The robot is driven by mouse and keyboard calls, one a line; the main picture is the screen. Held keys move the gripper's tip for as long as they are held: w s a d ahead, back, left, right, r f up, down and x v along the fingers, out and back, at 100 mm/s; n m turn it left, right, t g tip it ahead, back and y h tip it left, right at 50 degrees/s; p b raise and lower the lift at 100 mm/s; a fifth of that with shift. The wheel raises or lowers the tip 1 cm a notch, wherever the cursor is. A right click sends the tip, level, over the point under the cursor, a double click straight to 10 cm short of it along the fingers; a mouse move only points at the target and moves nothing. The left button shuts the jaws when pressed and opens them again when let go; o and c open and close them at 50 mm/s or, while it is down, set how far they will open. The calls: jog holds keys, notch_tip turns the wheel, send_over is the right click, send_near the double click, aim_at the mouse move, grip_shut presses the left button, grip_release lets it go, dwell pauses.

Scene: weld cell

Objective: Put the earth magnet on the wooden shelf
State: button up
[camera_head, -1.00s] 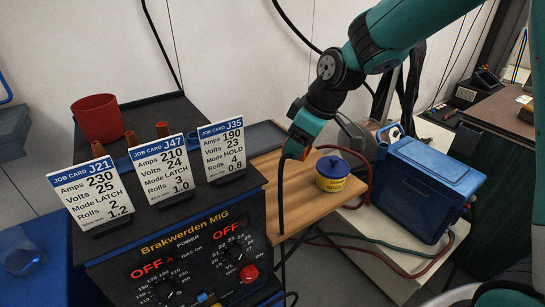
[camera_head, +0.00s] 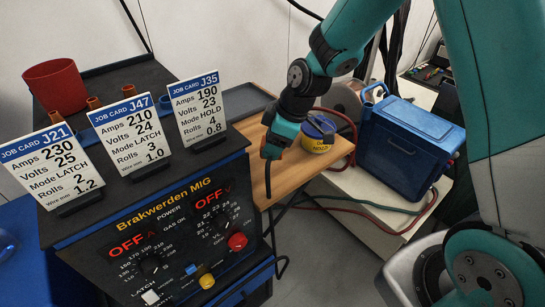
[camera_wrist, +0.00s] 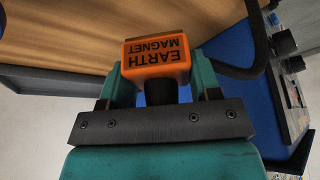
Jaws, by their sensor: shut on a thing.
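The earth magnet is an orange block (camera_wrist: 156,62) with dark lettering and a black lower part, seen in the wrist view. My gripper (camera_wrist: 155,92) is shut on it, one teal finger on each side. In the head view my gripper (camera_head: 272,150) points down over the left part of the wooden shelf (camera_head: 308,166), beside the welder. The magnet is mostly hidden there. The shelf's wood also fills the top left of the wrist view (camera_wrist: 60,32). I cannot tell how large the gap between magnet and shelf is.
A yellow tub (camera_head: 317,143) with a blue lid stands on the shelf, right of my gripper. A blue cooler-like box (camera_head: 408,150) sits farther right. The welder (camera_head: 180,240), with several job cards on top, stands left. A black cable (camera_wrist: 250,65) runs close to my gripper.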

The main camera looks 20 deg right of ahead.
aim_at(273, 167)
jog(key=shift+f, duration=2.2)
jog(key=shift+f, duration=0.1)
jog(key=o, duration=1.4)
